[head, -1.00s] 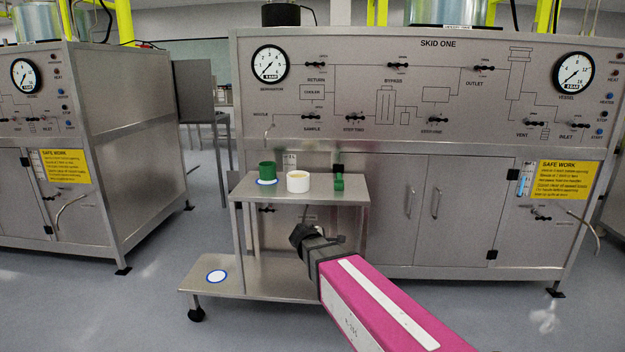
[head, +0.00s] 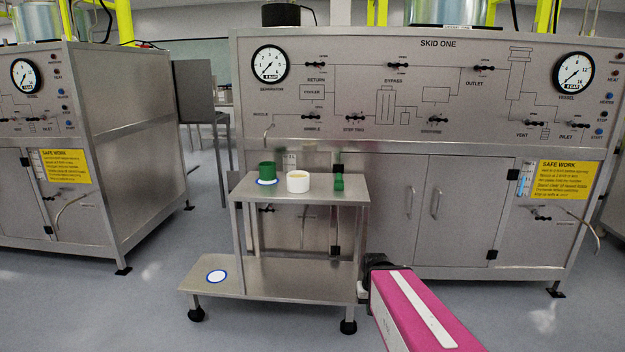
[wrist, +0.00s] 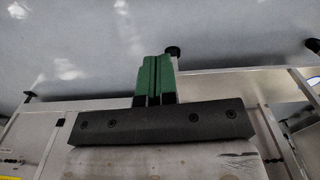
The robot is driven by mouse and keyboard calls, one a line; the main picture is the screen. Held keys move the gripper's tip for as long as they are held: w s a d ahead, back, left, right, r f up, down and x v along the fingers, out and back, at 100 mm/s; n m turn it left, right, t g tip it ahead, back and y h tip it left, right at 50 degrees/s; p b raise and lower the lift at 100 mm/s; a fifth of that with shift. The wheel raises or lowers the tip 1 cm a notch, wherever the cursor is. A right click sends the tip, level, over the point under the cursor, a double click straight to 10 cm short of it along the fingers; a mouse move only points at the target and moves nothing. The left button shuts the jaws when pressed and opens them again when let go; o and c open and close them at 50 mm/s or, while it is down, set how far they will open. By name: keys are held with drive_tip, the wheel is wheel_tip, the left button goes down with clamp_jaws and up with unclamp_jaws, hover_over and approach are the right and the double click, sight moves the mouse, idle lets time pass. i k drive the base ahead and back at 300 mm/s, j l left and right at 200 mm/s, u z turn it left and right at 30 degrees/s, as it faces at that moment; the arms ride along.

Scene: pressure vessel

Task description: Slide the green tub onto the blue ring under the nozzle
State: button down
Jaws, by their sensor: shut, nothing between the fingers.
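The green tub (head: 267,170) stands upright on the cart's top shelf at its left end. The blue ring (head: 267,183) shows around the tub's base, so the tub appears to sit on it. The nozzle (head: 268,132) is a small bent spout on the skid front, above the tub in the picture. My gripper is shut and empty; its two green fingers (wrist: 156,78) lie side by side in the wrist view. In the head view my arm is right of the cart, and the fingers cannot be made out there.
A white tub (head: 298,182) and a small green object (head: 339,182) stand on the top shelf (head: 320,194). A second blue-edged ring (head: 217,276) lies on the cart's lower shelf (head: 270,280). The skid cabinet (head: 395,210) stands behind. Floor is clear at left.

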sight(267, 170)
drive_tip(key=i+l, duration=0.25)
drive_tip(key=i+l+u, duration=0.1)
drive_tip(key=i+l, duration=0.15)
drive_tip(key=l, duration=0.2)
drive_tip(key=i+l, duration=0.25)
drive_tip(key=l, duration=0.15)
drive_tip(key=u, duration=0.05)
